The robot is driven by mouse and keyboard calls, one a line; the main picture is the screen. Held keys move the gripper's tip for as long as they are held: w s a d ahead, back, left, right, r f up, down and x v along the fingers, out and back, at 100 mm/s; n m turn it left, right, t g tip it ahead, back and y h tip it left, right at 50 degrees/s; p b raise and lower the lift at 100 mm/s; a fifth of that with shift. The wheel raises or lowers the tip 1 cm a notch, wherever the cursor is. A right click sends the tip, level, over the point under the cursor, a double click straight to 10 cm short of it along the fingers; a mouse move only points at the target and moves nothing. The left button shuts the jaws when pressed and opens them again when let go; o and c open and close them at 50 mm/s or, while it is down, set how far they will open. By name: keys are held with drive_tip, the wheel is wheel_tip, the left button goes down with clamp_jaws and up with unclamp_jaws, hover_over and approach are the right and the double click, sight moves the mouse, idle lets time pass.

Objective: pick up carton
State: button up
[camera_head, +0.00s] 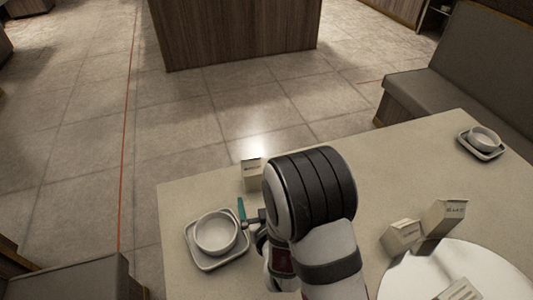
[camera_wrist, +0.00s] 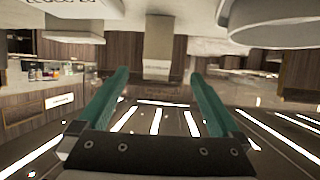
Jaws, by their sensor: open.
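A small cream carton (camera_head: 251,179) with a dark-marked top stands upright near the table's far edge, partly hidden by my arm. In the wrist view, which appears upside down, a pale carton (camera_wrist: 159,40) is ahead of my gripper (camera_wrist: 158,74), roughly centred between the teal fingers and beyond their tips. The fingers are apart with nothing between them. In the head view one teal finger (camera_head: 242,211) shows between the carton and a bowl; the other is hidden by my arm. Two more cartons, one cream (camera_head: 401,238) and one printed (camera_head: 444,217), stand on the right.
A white bowl (camera_head: 215,232) sits on a square saucer (camera_head: 237,255) close left of my gripper; the bowl also shows in the wrist view (camera_wrist: 280,30). Another bowl (camera_head: 483,137) is at the far right. A round white plate (camera_head: 420,285) lies at the front right.

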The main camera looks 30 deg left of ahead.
sight(253, 178)
drive_tip(key=x, duration=0.9)
drive_tip(key=shift+w+a+f, duration=0.1)
drive_tip(key=shift+w+a, duration=0.05)
drive_tip(key=shift+w, duration=0.15)
drive_tip(key=x, duration=0.5)
drive_tip(key=shift+w+f, duration=0.2)
drive_tip(key=shift+w, duration=0.1)
clamp_jaws()
